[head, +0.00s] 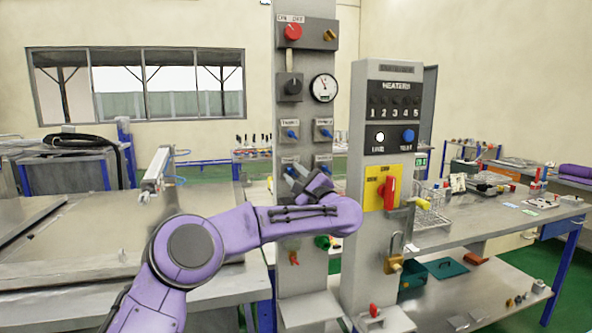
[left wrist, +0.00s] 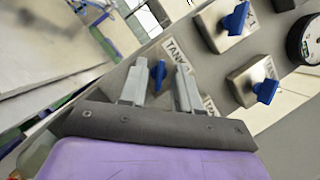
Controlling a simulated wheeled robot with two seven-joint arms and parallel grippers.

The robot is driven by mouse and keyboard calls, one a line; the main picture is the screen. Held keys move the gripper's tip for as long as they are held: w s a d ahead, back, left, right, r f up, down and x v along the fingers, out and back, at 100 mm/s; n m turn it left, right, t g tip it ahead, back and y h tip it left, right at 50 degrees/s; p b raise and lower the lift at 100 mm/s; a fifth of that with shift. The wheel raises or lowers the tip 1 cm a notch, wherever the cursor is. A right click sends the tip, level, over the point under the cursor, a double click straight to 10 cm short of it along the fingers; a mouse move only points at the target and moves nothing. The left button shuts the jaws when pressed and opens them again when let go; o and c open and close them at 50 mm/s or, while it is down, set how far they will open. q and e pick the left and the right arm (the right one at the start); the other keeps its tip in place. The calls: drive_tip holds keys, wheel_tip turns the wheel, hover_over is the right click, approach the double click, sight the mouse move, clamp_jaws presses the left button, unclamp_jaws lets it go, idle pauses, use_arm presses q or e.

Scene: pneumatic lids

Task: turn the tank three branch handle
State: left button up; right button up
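The grey column (head: 303,215) bears two rows of small valves with blue handles. A blue handle (left wrist: 158,73) stands under a label that begins with "TANK"; its number is not clear. It is the left one of the lower pair, and my gripper largely hides it in the head view. My left gripper (head: 296,172) is at this handle, with its fingers open on either side of it in the left wrist view (left wrist: 160,88). A gap shows on both sides of the handle. My right gripper is not in view.
The upper row has a left handle (head: 291,133) and a right handle (head: 325,132). A pressure gauge (head: 324,88) sits above. A heater panel (head: 394,103) with a red switch (head: 388,193) stands close on the right. A bench (head: 480,235) lies beyond it.

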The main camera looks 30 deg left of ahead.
use_arm(q)
drive_tip(key=shift+w, duration=0.1)
clamp_jaws()
drive_tip(key=shift+f, duration=0.1)
